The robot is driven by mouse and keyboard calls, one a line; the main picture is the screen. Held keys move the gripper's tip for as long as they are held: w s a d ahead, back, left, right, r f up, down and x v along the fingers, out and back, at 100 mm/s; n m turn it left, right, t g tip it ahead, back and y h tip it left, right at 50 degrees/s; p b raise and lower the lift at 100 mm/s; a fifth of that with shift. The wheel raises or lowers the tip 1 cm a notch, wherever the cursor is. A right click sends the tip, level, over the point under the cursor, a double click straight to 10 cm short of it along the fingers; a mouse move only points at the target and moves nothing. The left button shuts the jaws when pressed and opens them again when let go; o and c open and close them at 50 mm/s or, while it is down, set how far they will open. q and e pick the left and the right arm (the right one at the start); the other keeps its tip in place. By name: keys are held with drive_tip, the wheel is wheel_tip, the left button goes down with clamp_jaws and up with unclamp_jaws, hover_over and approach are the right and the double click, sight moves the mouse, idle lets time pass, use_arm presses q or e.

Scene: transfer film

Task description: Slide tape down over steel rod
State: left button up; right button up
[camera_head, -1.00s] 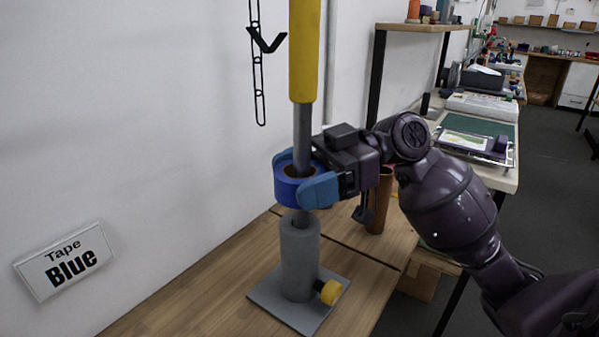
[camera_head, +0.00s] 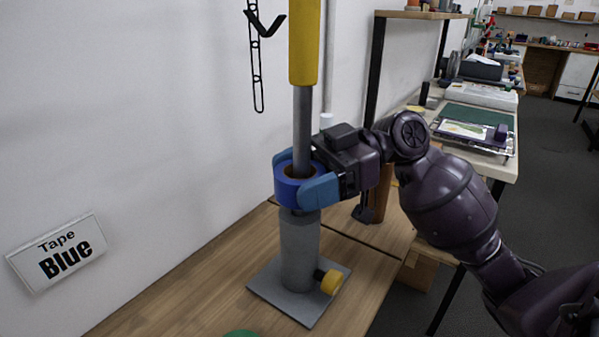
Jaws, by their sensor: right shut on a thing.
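A blue roll of tape (camera_head: 288,188) is around the upright steel rod (camera_head: 302,125), close above the wider grey base cylinder (camera_head: 299,255). My right gripper (camera_head: 302,178) is shut on the tape, with its light-blue fingers on either side of the roll. The upper part of the rod goes into a yellow sleeve (camera_head: 304,42). The cylinder stands on a square grey plate (camera_head: 270,290) with a yellow knob (camera_head: 331,281) at its side. My left gripper is not in view.
A "Tape Blue" sign (camera_head: 58,252) is on the white wall at left. A black hook and chain (camera_head: 258,60) hangs behind the rod. A brown cylinder (camera_head: 380,195) stands behind my right gripper. A green round thing (camera_head: 240,333) shows at the bottom edge. The wooden table (camera_head: 190,300) is clear left of the plate.

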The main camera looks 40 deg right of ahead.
drive_tip(key=shift+f+b, duration=0.55)
drive_tip(key=shift+f, duration=0.9)
drive_tip(key=o, duration=0.9)
drive_tip(key=shift+p+v, duration=0.65)
drive_tip(key=shift+v, duration=4.75)
